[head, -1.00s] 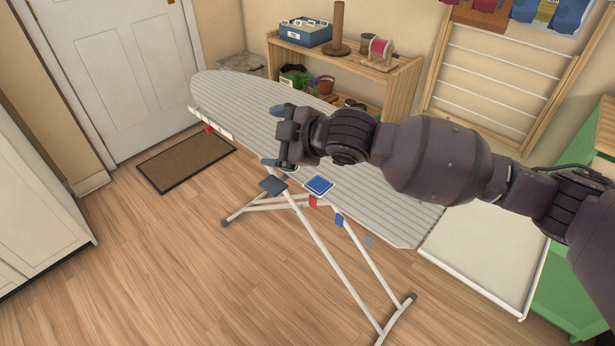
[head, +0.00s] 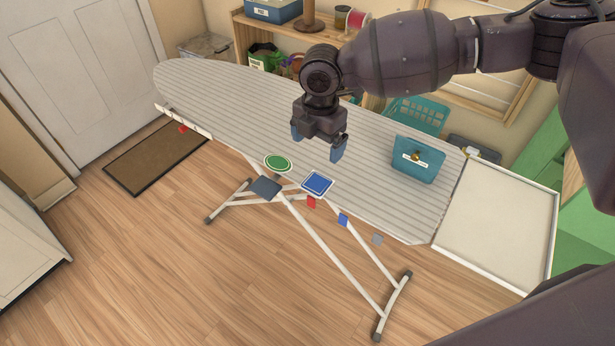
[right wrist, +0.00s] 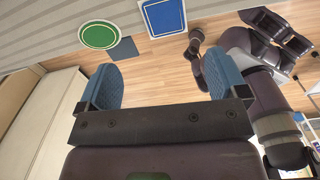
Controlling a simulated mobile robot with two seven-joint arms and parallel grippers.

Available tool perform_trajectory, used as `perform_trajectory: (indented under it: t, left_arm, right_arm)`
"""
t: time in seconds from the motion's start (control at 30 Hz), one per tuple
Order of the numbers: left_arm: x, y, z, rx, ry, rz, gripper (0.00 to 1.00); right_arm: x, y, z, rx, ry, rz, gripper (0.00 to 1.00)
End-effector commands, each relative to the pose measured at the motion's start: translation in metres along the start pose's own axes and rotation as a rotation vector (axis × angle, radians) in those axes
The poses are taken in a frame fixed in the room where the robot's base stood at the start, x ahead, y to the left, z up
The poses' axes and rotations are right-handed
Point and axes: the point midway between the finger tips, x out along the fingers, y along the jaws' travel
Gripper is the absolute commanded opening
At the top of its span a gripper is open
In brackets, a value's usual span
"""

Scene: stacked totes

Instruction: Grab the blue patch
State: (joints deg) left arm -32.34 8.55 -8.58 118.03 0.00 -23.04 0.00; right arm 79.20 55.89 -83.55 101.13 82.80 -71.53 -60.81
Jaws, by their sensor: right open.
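The blue patch (head: 317,183) is a square with a white border, lying flat near the front edge of the striped ironing board (head: 230,100). It also shows at the top of the right wrist view (right wrist: 163,17). A round green patch (head: 278,163) lies to its left, also in the right wrist view (right wrist: 100,35). My right gripper (head: 316,152) is open and empty, above the board and a little behind the blue patch. Its two blue fingers point down, apart from the patch. In the right wrist view the open fingers (right wrist: 155,92) have nothing between them. My left gripper is not in view.
A white tray (head: 552,235) adjoins the board's right end. Small red (head: 311,202) and blue (head: 343,220) tags hang at the front edge. A shelf and drying rack stand behind.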

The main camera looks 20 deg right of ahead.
Motion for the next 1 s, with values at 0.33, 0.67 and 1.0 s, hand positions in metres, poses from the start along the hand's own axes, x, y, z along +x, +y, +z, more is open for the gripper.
perform_trajectory:
  t: [0.33,0.67,1.0]
  left_arm:
    - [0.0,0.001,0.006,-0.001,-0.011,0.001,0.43]
    - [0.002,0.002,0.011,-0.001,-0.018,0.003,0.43]
    - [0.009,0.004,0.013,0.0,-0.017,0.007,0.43]
  right_arm:
    - [0.018,-0.003,0.001,-0.076,-0.006,-0.019,0.92]
    - [0.057,-0.003,0.001,-0.074,-0.007,-0.016,0.92]
    - [0.091,-0.001,-0.004,-0.076,-0.007,-0.017,0.92]
